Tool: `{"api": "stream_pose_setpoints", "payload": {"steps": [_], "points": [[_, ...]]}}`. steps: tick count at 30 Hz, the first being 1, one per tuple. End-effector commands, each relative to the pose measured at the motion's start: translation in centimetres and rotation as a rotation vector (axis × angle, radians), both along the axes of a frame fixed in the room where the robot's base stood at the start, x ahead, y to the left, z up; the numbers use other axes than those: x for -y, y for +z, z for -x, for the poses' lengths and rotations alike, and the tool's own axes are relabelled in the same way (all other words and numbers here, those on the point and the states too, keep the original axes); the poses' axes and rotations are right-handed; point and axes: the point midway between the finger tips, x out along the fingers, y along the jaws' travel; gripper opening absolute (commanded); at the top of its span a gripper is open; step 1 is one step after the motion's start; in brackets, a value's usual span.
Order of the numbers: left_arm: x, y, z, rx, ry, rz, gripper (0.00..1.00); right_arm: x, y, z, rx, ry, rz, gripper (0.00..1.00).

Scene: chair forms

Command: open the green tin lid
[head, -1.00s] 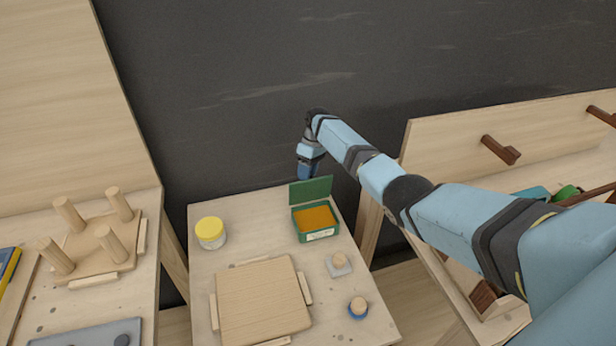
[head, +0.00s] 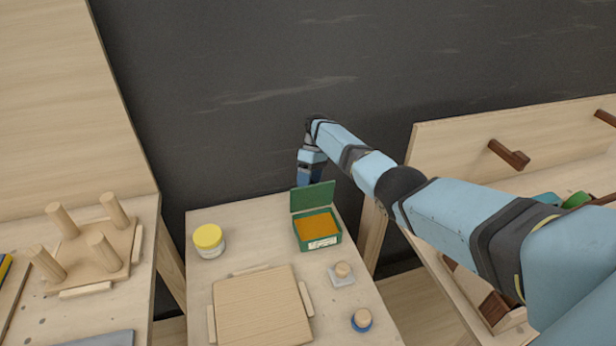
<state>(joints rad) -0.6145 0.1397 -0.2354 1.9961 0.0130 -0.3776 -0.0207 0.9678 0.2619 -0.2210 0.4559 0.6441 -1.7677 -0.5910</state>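The green tin (head: 318,231) stands near the back right of the middle table, with orange-brown contents showing inside. Its green lid (head: 313,197) stands raised at the tin's back edge, tilted up. My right gripper (head: 308,180) points down just behind the lid's upper edge. Its fingertips are partly hidden by the lid, and I cannot tell whether it touches the lid or whether its fingers are open. My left gripper is not in view.
A yellow-lidded jar (head: 209,241) stands left of the tin. A square wooden board (head: 262,308) lies in front, with two knobbed pieces (head: 342,274) (head: 361,320) to its right. A pegged wooden piece (head: 90,250) lies on the left table. A dark wall rises behind.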

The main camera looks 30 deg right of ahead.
Motion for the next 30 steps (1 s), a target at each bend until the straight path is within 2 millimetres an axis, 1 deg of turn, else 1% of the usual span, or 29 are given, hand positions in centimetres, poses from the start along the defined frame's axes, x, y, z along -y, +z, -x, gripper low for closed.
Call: {"api": "stream_pose_setpoints", "payload": {"steps": [1, 11, 16, 20, 27, 30], "points": [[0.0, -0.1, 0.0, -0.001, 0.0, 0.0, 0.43, -0.1, -0.3, 0.2, -0.004, -0.001, 0.001, 0.56], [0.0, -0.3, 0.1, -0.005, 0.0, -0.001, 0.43, -0.1, 0.0, 0.0, 0.001, -0.001, -0.002, 0.56], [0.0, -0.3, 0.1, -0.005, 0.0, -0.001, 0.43, 0.1, 0.6, -0.3, 0.004, -0.001, -0.002, 0.56], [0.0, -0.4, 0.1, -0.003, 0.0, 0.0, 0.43, 0.7, 2.3, -0.8, 0.006, -0.002, -0.002, 0.56], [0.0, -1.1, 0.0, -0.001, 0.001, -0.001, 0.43, 2.6, 6.9, -2.3, 0.005, -0.003, -0.001, 0.56], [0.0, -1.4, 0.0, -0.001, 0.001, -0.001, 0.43, 3.2, 8.6, -2.8, 0.006, -0.002, -0.002, 0.56]]}}
